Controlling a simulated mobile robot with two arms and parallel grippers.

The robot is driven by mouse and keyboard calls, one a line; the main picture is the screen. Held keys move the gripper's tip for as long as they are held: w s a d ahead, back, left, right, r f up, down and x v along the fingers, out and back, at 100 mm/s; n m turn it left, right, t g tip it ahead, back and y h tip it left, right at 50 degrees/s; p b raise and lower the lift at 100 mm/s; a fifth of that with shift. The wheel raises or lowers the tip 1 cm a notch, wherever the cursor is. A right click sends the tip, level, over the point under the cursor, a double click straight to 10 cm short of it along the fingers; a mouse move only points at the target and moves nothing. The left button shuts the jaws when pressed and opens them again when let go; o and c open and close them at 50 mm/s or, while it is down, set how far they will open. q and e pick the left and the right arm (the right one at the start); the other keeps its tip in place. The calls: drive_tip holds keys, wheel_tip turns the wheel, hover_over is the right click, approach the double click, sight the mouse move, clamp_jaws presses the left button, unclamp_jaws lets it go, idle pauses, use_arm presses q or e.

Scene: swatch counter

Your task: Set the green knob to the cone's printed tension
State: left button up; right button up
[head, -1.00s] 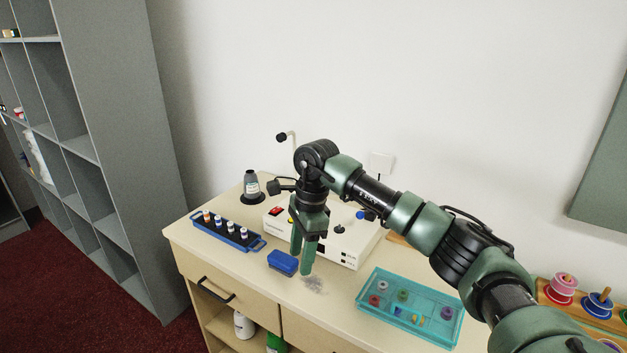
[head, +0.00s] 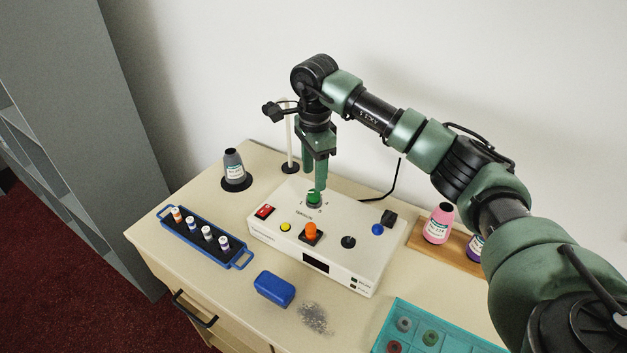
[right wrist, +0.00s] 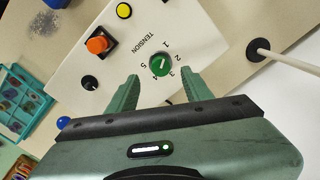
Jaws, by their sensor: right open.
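The green knob (head: 314,196) sits on top of the white machine box (head: 270,227), near its back left. In the right wrist view the knob (right wrist: 160,65) has a pale pointer line and the printed word TENSION with numbers around it. I cannot tell which number the line marks. My right gripper (head: 315,180) is open and points down just over the knob. Its fingertips (right wrist: 161,84) lie to either side of the knob in the wrist view, without clear contact. A grey cone (head: 234,165) stands on a black disc; its label is too small to read. My left gripper is out of view.
An orange knob (head: 311,231), yellow button (head: 286,227), red switch (head: 265,211), black knob (head: 348,242) and blue knob (head: 377,229) share the box top. A white post (head: 290,140) stands behind. A blue vial rack (head: 180,222), blue block (head: 274,289) and teal tray (head: 398,305) are nearby.

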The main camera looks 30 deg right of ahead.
sight(314, 192)
wheel_tip(314, 192, down, 4)
drive_tip(key=shift+f+p, duration=0.1)
drive_tip(key=shift+p, duration=0.45)
drive_tip(key=shift+w+f, duration=0.1)
drive_tip(key=shift+f, duration=0.6)
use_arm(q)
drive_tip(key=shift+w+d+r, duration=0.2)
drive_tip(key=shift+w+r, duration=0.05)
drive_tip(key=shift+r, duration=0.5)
use_arm(e)
clamp_jaws()
